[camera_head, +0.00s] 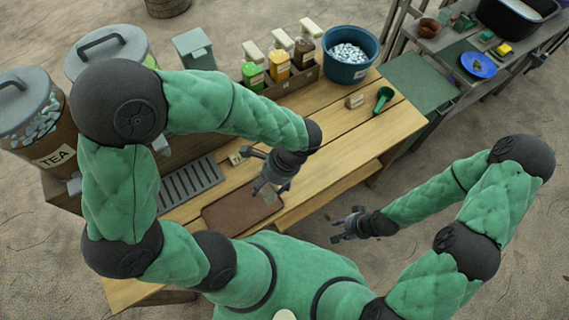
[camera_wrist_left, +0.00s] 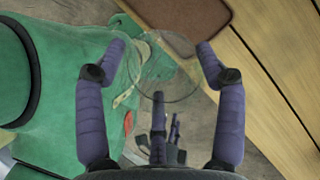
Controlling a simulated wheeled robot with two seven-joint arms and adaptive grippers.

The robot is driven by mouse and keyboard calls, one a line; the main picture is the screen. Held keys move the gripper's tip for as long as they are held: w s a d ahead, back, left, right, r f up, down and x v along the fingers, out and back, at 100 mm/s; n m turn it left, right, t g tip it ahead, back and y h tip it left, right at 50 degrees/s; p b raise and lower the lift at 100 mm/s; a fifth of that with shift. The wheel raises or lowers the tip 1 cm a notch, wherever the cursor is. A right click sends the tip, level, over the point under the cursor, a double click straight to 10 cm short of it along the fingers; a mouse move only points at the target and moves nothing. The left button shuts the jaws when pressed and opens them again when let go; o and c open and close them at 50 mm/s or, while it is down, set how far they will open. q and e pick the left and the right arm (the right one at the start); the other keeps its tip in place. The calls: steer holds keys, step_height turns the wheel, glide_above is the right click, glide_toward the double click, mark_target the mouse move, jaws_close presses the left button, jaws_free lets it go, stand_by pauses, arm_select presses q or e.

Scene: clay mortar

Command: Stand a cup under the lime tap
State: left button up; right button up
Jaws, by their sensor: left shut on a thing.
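A clear cup (camera_wrist_left: 165,78) is between the fingers of my left gripper (camera_wrist_left: 160,50), which is shut on it. In the head view my left gripper (camera_head: 268,186) holds the cup above the brown mat at the table's front edge. The tea dispenser (camera_head: 32,120), labelled TEA, stands at the left. A second lidded dispenser (camera_head: 112,45) stands behind it, its front mostly hidden by my left arm. I cannot read its label or tell if it is the lime one. A grey tap (camera_head: 161,146) shows beside my arm. My right gripper (camera_head: 346,228) is open and empty off the table's front.
A slotted drip tray (camera_head: 190,182) lies left of the brown mat (camera_head: 226,212). A rack with bottles (camera_head: 279,66), a blue tub (camera_head: 350,52) and a green scoop (camera_head: 383,98) are toward the right. The table's right-middle boards are clear.

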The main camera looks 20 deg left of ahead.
arm_select(q)
steer(key=w+f+b, duration=0.5)
steer(key=w+f, duration=0.8)
steer(key=shift+w, duration=0.35)
steer(key=shift+f, duration=0.1)
steer(key=o, duration=1.1)
